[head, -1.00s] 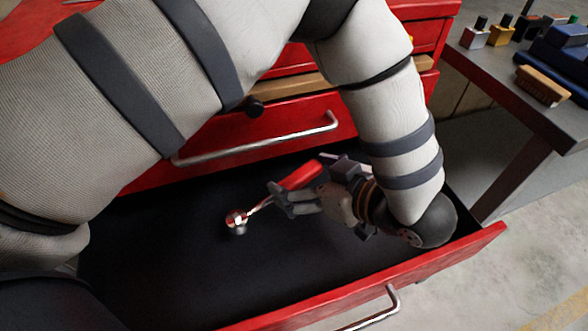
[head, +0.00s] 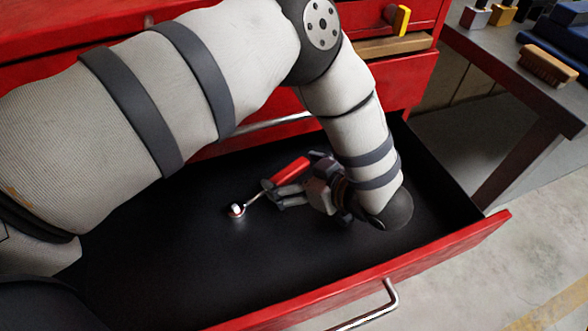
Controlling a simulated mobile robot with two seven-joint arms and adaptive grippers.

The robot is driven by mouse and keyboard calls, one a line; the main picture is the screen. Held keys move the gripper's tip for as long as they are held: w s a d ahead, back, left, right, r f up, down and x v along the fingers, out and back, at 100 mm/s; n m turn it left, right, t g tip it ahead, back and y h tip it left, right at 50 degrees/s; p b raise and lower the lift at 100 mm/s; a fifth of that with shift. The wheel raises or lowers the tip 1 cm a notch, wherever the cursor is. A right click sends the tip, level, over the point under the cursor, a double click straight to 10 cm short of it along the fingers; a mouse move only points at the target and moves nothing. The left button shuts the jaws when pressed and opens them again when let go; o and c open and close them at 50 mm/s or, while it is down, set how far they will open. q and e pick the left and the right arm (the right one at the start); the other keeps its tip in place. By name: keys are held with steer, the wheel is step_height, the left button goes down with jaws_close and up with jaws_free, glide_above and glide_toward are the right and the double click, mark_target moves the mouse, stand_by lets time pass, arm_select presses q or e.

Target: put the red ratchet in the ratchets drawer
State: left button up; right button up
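The red ratchet (head: 291,170) is low inside the open drawer (head: 440,250), which has a black interior and a red front. Its handle points up and right, and its silver head (head: 236,210) points down and left. My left gripper (head: 268,191) reaches in from the right, with its fingertips at the neck end of the red handle. It appears shut on the ratchet. I cannot tell whether the ratchet's head touches the drawer floor. No label shows on the drawer. My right gripper is not in view.
The red cabinet (head: 421,75) rises behind the drawer, with a yellow-handled item (head: 399,18) near its top. A grey bench (head: 500,62) at the right holds a wooden brush (head: 547,68) and blue items. The drawer floor around the ratchet looks bare.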

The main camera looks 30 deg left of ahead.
arm_select(q)
steer(key=shift+r, duration=0.15)
steer(key=v, duration=0.7)
steer(key=shift+d+r, duration=0.2)
steer(key=shift+d, duration=0.05)
steer(key=shift+a, duration=0.1)
